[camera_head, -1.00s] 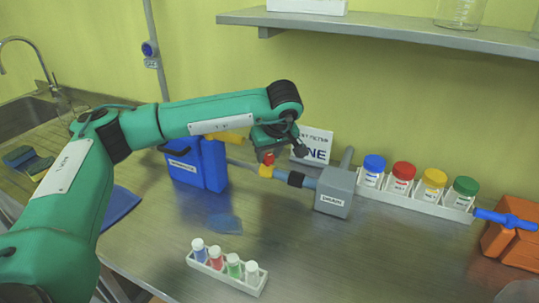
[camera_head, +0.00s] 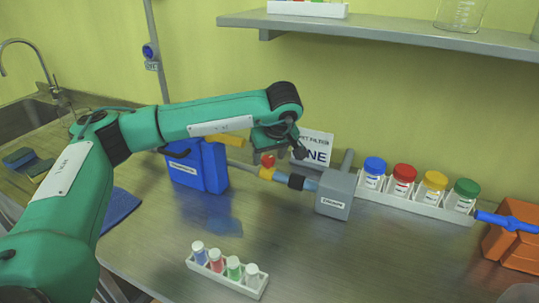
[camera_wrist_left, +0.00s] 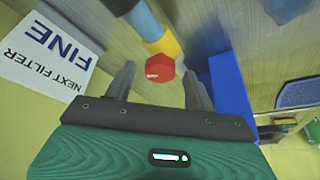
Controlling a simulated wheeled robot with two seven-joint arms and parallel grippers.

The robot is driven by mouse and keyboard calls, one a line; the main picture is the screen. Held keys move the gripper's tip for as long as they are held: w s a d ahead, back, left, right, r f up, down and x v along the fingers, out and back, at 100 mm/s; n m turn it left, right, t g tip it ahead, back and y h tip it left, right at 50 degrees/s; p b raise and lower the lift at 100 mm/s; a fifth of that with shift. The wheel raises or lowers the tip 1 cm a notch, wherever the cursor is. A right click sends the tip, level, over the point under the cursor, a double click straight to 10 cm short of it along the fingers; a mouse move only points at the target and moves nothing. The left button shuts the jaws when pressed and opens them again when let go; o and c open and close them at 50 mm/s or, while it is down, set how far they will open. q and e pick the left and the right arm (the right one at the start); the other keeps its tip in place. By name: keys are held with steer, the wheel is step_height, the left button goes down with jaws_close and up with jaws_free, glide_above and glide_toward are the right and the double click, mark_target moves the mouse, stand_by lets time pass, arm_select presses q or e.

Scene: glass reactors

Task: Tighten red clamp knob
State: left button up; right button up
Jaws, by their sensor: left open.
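The red clamp knob (camera_head: 268,160) sits on a yellow clamp (camera_head: 266,173) on the pipe that runs into the grey drain box (camera_head: 336,194). In the left wrist view the red knob (camera_wrist_left: 159,68) shows between and just beyond my gripper's two fingers, with the yellow clamp (camera_wrist_left: 162,46) behind it. My left gripper (camera_wrist_left: 158,88) is open, with a gap on both sides of the knob. In the head view my left gripper (camera_head: 282,155) is beside the knob, its fingers partly hidden by the wrist. My right gripper is not in view.
A blue container (camera_head: 196,166) stands left of the clamp. A "FINE" sign (camera_head: 316,147) stands behind. A rack of colour-capped jars (camera_head: 417,205) is to the right, and a small vial rack (camera_head: 228,275) is in front.

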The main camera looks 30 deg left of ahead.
arm_select(q)
steer(key=shift+d+r, duration=0.2)
steer(key=shift+r, duration=0.25)
steer(key=b+v, duration=0.1)
steer(key=v, duration=1.1)
steer(key=shift+s+r, duration=0.15)
steer(key=shift+r, duration=0.2)
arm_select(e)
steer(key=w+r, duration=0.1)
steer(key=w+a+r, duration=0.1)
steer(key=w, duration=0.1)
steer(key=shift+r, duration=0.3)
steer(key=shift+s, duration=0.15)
